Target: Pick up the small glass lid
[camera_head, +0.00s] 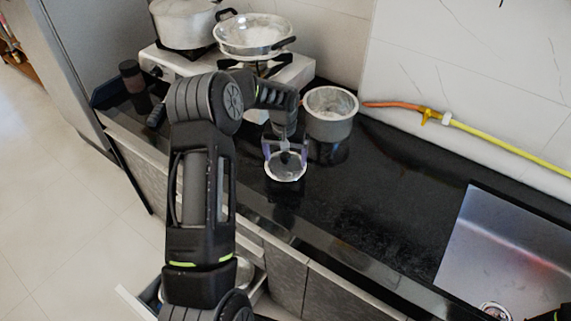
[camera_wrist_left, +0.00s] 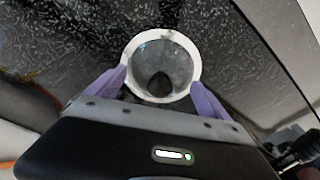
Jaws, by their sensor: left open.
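The small glass lid (camera_head: 285,171) lies on the black counter, with a pale rim around clear glass. In the left wrist view the lid (camera_wrist_left: 163,50) shows as a round disc with a dark knob low in its middle. My left gripper (camera_head: 285,156) is open above the lid, pointing down. In the left wrist view its purple fingers (camera_wrist_left: 160,88) stand on either side of the lid's near part. I cannot tell whether they touch the rim. My right gripper is not clearly seen; only a dark piece shows at the bottom right corner of the head view.
A metal pot (camera_head: 330,115) stands close behind the lid, to the right. A stove (camera_head: 290,77) carries a lidded pot (camera_head: 184,22) and a wide pan (camera_head: 253,34). A sink (camera_head: 510,262) is at the right. The counter (camera_head: 385,205) between is clear.

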